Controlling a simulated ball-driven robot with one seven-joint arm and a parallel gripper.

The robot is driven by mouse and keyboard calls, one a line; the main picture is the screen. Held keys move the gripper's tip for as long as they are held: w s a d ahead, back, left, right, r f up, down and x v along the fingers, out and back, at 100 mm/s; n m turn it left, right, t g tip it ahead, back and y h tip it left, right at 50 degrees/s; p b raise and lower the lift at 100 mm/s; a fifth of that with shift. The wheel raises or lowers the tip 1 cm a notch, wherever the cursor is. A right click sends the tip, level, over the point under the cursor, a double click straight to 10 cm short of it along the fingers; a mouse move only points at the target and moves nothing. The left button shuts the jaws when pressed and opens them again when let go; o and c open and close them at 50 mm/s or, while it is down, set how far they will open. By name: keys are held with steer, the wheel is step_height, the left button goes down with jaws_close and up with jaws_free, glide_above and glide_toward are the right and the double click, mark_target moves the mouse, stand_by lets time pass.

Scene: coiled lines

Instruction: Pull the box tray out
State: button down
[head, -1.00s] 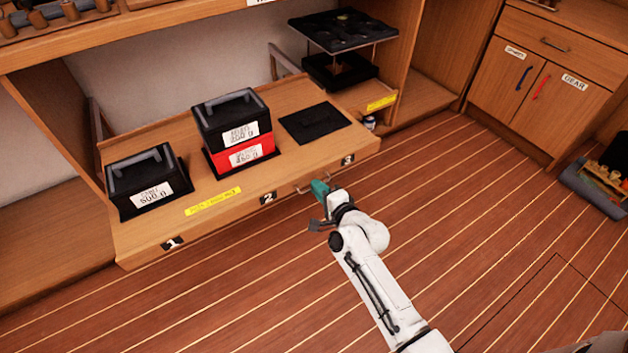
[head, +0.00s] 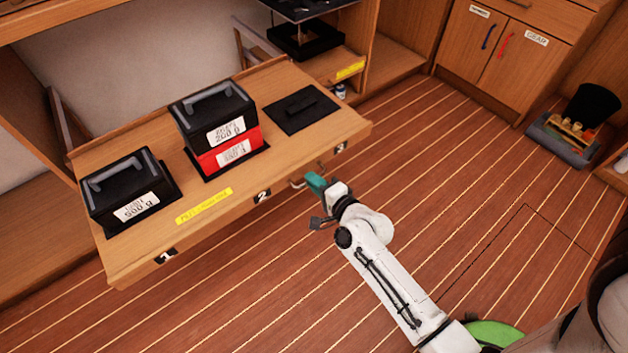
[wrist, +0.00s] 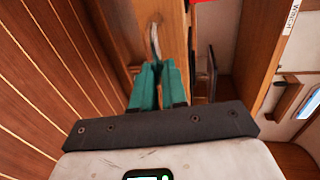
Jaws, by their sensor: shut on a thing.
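The box tray (head: 232,208) is a wooden pull-out board, standing well out from the cabinet. Its front edge carries number tags 1, 2 and 3. My gripper (head: 314,184) is at the handle (head: 297,184) on the front edge, between tags 2 and 3. In the wrist view the teal fingers (wrist: 157,85) are shut on the metal handle (wrist: 154,42). On the tray sit a black box (head: 130,192) at the left and a black box (head: 213,108) stacked on a red box (head: 228,152) in the middle. A flat black pad (head: 302,110) lies at the right.
A black rack (head: 306,42) stands in the cabinet behind the tray's right end. A small jar (head: 340,91) is beside that end. Cupboard doors (head: 498,50) and a bin of gear (head: 566,135) are at the right. The plank floor (head: 440,150) in front is clear.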

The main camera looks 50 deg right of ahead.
steer(key=c, duration=1.2)
jaws_free()
steer(key=shift+o, duration=0.2)
steer(key=p+v, duration=0.1)
steer(key=v, duration=0.9)
steer(key=shift+s, duration=0.35)
steer(key=shift+a, duration=0.15)
